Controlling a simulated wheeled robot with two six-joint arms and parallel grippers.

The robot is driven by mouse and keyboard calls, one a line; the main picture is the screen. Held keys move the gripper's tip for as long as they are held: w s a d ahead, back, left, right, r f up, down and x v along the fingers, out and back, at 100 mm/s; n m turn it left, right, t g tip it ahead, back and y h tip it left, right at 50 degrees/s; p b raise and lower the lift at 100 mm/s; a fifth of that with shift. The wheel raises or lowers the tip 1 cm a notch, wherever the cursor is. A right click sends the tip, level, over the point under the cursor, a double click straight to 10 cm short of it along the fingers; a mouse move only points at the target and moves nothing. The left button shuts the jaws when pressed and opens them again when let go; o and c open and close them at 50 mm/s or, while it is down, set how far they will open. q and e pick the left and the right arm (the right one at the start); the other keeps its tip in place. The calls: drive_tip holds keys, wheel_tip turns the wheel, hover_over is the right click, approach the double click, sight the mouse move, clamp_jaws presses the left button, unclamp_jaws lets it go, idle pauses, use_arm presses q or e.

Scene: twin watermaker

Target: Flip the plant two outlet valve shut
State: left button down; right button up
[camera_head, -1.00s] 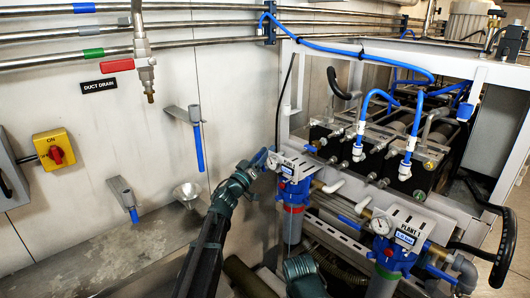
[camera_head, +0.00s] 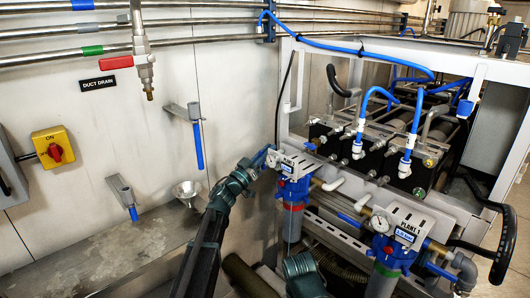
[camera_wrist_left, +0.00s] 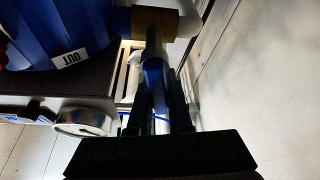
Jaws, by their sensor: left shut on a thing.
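The left filter unit (camera_head: 294,178), with a blue head and a clear bowl, stands at the frame's front left corner. Its plate's lettering is too small to read. A blue valve lever (camera_head: 261,156) sticks out at its left side. My left gripper (camera_head: 254,165) is shut on this lever, its arm coming up from below. In the left wrist view the blue lever (camera_wrist_left: 154,78) lies between the two dark fingers (camera_wrist_left: 160,110), beside a brass fitting (camera_wrist_left: 158,22) and a blue head marked OUT (camera_wrist_left: 58,35). The fingertips are partly dark there.
A second filter, marked PLANT 1 (camera_head: 388,247), stands to the right with a gauge (camera_head: 380,222). A pressure gauge (camera_wrist_left: 82,122) is close by in the wrist view. The white frame (camera_head: 420,202) borders the filters.

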use_arm(q)
drive_tip(key=shift+s+d+m+g+h, duration=0.2)
drive_tip(key=shift+m+g+h, duration=0.15)
drive_tip(key=shift+m, duration=0.6)
drive_tip(key=shift+s+d+m+g+h, duration=0.25)
drive_tip(key=shift+m+h, duration=0.1)
drive_tip(key=shift+m, duration=0.6)
drive_tip(key=c, duration=0.8)
unclamp_jaws()
drive_tip(key=shift+c, duration=0.2)
